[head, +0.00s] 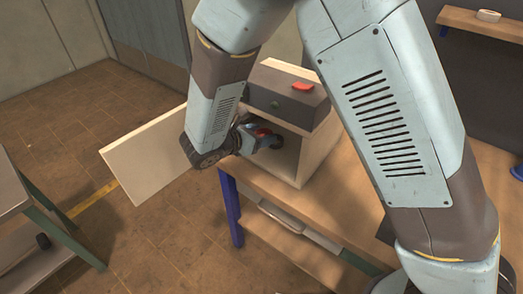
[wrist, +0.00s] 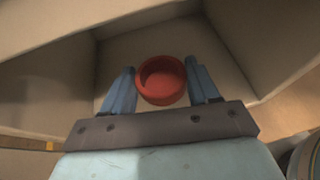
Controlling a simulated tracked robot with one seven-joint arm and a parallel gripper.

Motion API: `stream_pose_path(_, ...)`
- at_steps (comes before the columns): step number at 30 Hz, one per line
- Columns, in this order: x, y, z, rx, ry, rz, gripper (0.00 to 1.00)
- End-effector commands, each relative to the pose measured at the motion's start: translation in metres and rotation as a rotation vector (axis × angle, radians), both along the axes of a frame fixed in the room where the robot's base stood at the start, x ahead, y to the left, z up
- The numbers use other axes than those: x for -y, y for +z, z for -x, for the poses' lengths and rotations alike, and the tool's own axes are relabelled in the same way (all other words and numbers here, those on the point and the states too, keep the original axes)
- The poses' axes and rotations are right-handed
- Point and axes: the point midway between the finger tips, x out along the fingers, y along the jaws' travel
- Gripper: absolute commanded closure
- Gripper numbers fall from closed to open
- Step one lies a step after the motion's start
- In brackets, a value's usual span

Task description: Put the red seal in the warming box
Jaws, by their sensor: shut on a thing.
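The warming box (head: 313,150) is a cream box with a dark top unit, standing on a wooden table. Its door (head: 148,160) hangs wide open to the left. My gripper (head: 268,137) is at the open front of the box, its fingers reaching into the opening. In the wrist view my gripper (wrist: 163,92) is shut on the red seal (wrist: 163,92), a round red ring with a hollow middle. The pale inner walls of the box (wrist: 225,55) surround the seal in that view. Whether the seal touches the box floor cannot be told.
The wooden table (head: 345,215) has blue legs and a lower shelf. Another table (head: 15,190) stands at the left edge. A wall shelf (head: 480,25) holds a small pale object (head: 488,16). The tiled floor (head: 150,245) is clear between the tables.

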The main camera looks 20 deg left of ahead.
Motion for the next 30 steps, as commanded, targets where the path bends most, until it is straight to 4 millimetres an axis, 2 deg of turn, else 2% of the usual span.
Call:
stream_pose_path(4, 0.001, -0.020, -0.003, -0.002, 0.002, 0.003, 0.73)
stream_pose_path(14, 0.001, -0.040, -0.003, -0.001, 0.001, 0.002, 0.73)
stream_pose_path(21, 0.002, -0.068, -0.004, 0.000, 0.000, 0.002, 0.73)
stream_pose_path(30, 0.002, -0.070, -0.006, 0.000, 0.001, 0.000, 0.73)
